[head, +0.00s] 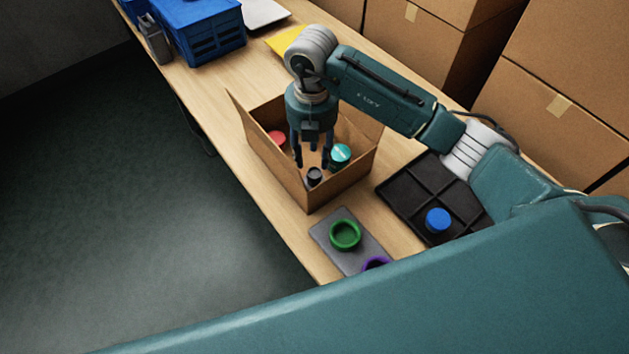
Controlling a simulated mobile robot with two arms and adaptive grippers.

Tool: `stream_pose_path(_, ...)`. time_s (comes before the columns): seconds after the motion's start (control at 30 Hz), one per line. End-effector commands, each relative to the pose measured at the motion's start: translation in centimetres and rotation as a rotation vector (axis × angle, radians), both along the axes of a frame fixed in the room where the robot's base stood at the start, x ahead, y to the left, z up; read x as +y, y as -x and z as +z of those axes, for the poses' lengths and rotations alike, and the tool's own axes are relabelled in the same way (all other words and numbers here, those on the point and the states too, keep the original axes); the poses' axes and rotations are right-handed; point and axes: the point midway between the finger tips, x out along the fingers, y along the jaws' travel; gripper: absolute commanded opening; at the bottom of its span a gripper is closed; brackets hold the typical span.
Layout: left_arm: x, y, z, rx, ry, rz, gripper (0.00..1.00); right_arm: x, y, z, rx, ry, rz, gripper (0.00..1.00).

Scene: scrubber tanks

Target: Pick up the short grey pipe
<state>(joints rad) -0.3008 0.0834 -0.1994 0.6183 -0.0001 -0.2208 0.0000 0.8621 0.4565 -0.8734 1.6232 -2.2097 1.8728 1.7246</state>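A short dark grey cylinder (314,178), which looks like the short grey pipe, stands in the near corner of an open cardboard box (327,193). My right gripper (312,163) reaches down into the box from above. Its fingers are spread apart, and the grey piece shows just below and between the fingertips. I cannot tell the exact height gap or whether they touch. A teal-topped round piece (340,154) lies to the right of the fingers, and a red one (276,139) to the left. My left gripper is not in view.
A black divided tray (398,190) with a blue round piece (438,219) lies right of the box. A grey plate (326,232) with green (345,234) and purple (376,263) rings is in front. A blue crate (205,32) stands far back. Large cardboard boxes (560,70) line the right.

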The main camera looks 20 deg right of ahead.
Motion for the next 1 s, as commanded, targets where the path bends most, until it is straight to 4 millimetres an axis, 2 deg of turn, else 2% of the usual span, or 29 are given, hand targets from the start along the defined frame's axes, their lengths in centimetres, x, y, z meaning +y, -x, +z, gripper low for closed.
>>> stream_pose_path(0.1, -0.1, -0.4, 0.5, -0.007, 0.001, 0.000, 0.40, 0.0, 0.1, -1.8, 0.004, 0.001, -0.001, 0.39)
stream_pose_path(0.37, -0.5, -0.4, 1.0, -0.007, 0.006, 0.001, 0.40, -0.1, 0.2, -3.9, 0.004, 0.000, 0.000, 0.39)
stream_pose_path(0.5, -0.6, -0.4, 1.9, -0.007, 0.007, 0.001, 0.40, -0.4, 0.4, -6.0, 0.006, 0.001, 0.000, 0.39)
stream_pose_path(0.63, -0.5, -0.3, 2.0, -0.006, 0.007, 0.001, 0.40, -0.4, 0.3, -7.7, 0.004, 0.000, 0.000, 0.39)
stream_pose_path(0.93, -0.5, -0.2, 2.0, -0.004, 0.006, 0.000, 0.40, -0.4, 0.2, -8.4, 0.000, 0.000, 0.002, 0.39)
stream_pose_path(0.97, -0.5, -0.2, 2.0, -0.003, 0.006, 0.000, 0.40, -0.4, 0.2, -8.4, 0.000, 0.000, 0.002, 0.35)
stream_pose_path(1.0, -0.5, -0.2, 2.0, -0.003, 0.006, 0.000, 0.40, -0.4, 0.2, -8.4, 0.000, 0.000, 0.001, 0.27)
